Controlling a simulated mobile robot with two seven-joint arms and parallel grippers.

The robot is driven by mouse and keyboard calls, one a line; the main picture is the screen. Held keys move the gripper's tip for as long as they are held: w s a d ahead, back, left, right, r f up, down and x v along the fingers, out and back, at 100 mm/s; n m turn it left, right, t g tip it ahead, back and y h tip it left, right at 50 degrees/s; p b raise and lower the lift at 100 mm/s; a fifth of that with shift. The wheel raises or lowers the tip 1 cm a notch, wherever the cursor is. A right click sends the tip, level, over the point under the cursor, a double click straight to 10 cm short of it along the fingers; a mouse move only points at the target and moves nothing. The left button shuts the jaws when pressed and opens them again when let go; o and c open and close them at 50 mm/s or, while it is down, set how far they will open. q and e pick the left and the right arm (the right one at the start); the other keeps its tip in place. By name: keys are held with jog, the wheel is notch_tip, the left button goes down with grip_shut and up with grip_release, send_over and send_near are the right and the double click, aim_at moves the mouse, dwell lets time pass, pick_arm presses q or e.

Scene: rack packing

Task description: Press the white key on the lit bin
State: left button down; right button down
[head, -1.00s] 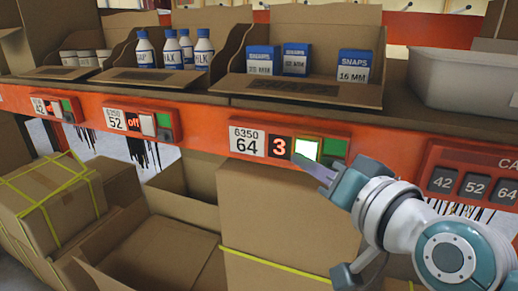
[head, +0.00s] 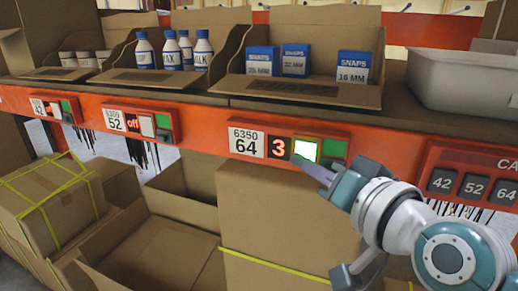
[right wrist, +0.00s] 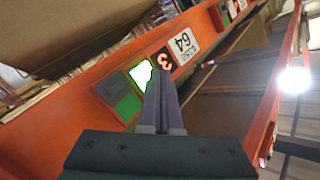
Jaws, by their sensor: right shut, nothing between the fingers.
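The lit bin is the one labelled 6350 64 (head: 246,142), with a red 3 on its display (head: 279,147). Its white key (head: 305,149) glows, with a green key (head: 333,151) to its right. My right gripper (head: 299,161) is shut and empty, its fingertips at the lower left edge of the white key. In the right wrist view the shut fingers (right wrist: 160,80) reach toward the lit white key (right wrist: 141,74) and hide part of its edge. I cannot tell whether they touch it. My left gripper is not in view.
Blue SNAPS boxes (head: 295,60) stand in the cardboard bin above. Bin 52 (head: 115,120) shows "off". A panel with keys 42, 52 and 64 (head: 475,187) is at the right. Open cardboard boxes (head: 150,245) stand below the red rail.

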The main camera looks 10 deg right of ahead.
dwell(0.8)
jog(key=shift+w+d, duration=0.25)
jog(key=shift+w, duration=0.1)
jog(key=shift+w+d, duration=0.1)
jog(key=shift+w, duration=0.05)
dwell(0.4)
jog(key=shift+w+d+b, duration=0.15)
jog(key=shift+w+b, duration=0.05)
jog(key=shift+b, duration=0.1)
dwell(0.4)
jog(key=shift+s, duration=0.1)
jog(key=shift+s+a+p, duration=0.5)
jog(key=shift+s+p, duration=0.1)
